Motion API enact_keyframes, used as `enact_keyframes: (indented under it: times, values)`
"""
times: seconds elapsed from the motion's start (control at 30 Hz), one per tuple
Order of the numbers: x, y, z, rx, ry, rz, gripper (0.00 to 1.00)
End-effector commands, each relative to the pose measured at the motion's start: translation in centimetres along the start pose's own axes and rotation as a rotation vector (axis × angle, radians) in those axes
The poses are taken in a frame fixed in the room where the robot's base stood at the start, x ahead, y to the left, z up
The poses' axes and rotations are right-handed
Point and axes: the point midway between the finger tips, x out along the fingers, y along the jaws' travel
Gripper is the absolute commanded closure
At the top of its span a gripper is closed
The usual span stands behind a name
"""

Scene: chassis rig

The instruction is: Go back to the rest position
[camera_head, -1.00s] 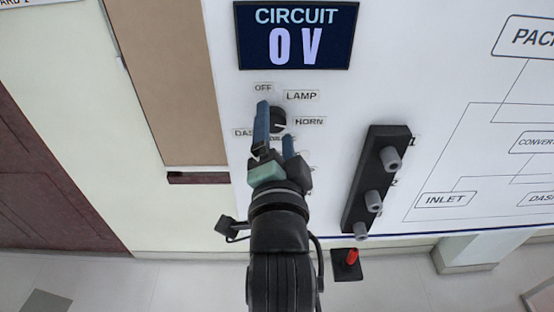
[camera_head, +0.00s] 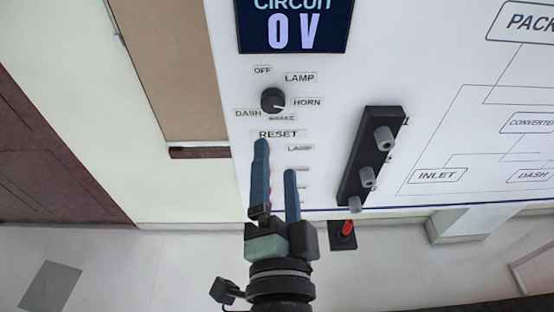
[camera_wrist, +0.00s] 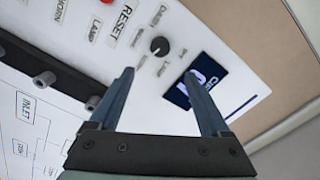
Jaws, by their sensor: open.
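My gripper (camera_head: 276,162) is open and empty. In the head view its blue fingers point up over the panel's lower labels, below the black rotary knob (camera_head: 273,100). The knob is uncovered, with labels OFF, LAMP, HORN, BRAKE and DASH around it. In the wrist view the knob (camera_wrist: 159,46) shows beyond and between the spread fingers (camera_wrist: 160,95), apart from them. The dark display (camera_head: 294,26) reads 0 V. My fingers partly hide the labels below RESET (camera_head: 278,134).
A black strip with grey posts (camera_head: 371,158) stands on the panel to the right. A red-tipped black fixture (camera_head: 345,233) is below it. A red part (camera_wrist: 107,1) is cut off at the wrist view's top edge.

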Motion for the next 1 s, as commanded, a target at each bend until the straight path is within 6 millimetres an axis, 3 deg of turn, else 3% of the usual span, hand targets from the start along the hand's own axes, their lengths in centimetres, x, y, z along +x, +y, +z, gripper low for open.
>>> enact_keyframes:
  times: [0.73,0.87,1.0]
  values:
    - [-0.4,0.0,0.0,0.0,0.0,0.0,0.19]
    - [0.8,-1.9,-0.9,-0.078,0.041,-0.063,0.19]
    - [2.6,-6.3,-3.3,-0.256,0.14,-0.179,0.19]
